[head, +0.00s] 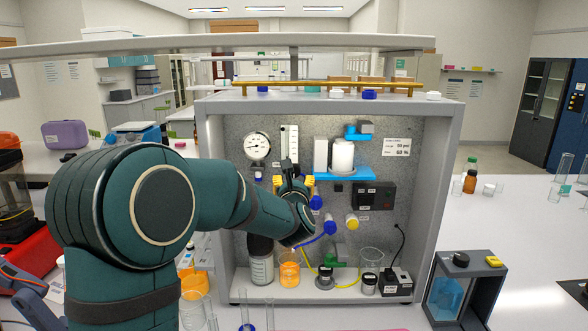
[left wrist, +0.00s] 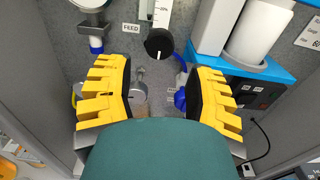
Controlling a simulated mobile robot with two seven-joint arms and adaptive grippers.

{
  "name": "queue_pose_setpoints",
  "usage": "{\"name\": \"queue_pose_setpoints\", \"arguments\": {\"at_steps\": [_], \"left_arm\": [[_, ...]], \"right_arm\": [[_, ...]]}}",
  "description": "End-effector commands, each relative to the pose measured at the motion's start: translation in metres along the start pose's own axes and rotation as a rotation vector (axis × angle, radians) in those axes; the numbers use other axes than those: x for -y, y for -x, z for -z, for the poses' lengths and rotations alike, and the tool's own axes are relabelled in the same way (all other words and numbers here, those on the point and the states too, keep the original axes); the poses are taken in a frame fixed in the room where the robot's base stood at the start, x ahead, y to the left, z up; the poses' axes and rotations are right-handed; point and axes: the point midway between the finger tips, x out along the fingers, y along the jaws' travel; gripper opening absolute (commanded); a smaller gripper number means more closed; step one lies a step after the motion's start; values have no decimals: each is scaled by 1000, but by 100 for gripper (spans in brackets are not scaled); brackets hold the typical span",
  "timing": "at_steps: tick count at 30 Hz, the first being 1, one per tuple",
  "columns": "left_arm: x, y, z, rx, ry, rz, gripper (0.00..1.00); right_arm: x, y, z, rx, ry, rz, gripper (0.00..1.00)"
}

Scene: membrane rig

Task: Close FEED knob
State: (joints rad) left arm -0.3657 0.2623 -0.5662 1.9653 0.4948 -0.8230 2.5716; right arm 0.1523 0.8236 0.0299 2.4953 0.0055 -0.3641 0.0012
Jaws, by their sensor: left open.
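The FEED knob (left wrist: 159,43) is a round black knob with a white mark pointing down in the left wrist view. It sits just below a white scaled flow tube (left wrist: 162,13), beside the FEED label (left wrist: 131,28). My left gripper (left wrist: 158,88) is open, its two yellow-padded fingers spread apart with nothing between them. The knob lies beyond the fingertips, centred between them and not touched. In the head view my left gripper (head: 293,181) is in front of the panel below the flow tube (head: 290,140) and largely hides the knob. My right gripper is not in view.
A pressure gauge (head: 257,146) is left of the flow tube, and a blue shelf with a white cylinder (head: 343,155) is right of it. The cabinet's side walls (head: 440,150) bound the space.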

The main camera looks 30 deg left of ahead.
Motion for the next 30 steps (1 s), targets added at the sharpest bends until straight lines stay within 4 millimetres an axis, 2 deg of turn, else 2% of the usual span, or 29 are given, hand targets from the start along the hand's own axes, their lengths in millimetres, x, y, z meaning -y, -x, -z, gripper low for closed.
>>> {"name": "queue_pose_setpoints", "arguments": {"at_steps": [6,12,18,27,28,30], "left_arm": [[0,-41,-1,0,-4,-2,54],[0,-67,0,-1,-3,-1,54],[0,-78,0,0,-1,1,54],[0,-80,0,0,0,1,54],[0,-80,0,0,0,1,49],[0,-80,0,0,0,1,25]], "right_arm": [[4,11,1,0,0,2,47],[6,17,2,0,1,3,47],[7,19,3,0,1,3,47],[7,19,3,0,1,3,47],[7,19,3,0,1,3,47],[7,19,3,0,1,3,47]]}}
